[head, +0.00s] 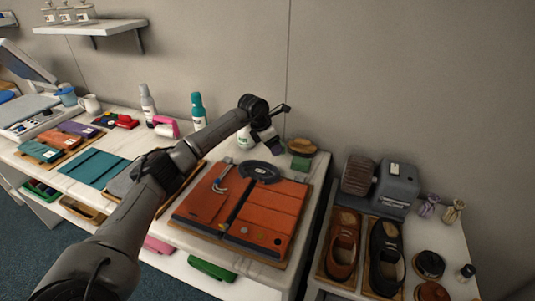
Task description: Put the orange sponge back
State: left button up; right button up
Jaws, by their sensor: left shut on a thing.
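My left arm reaches from the bottom left over the white counter, and its gripper (274,146) is near the back right of the counter, close to the wall. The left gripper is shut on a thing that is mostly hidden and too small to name. I cannot make out an orange sponge for certain in the head view. A tan, rounded item (302,147) and a green block (300,164) sit just right of the gripper. My right gripper does not show.
An orange-brown leather piece (272,206) with a dark oval part lies on a board below the gripper. A lower right table holds shoes (343,245) and a grey machine (398,183).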

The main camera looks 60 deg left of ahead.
aim_at(271, 161)
pick_arm(q)
jog(key=shift+s+a+f, duration=0.5)
jog(key=shift+a, duration=0.1)
jog(key=shift+f+p, duration=0.45)
jog(key=shift+f, duration=1.5)
jog(key=shift+f, duration=0.1)
jog(key=o, duration=0.6)
jog(key=b+v, duration=0.1)
jog(key=v, duration=1.1)
jog(key=shift+w, duration=0.1)
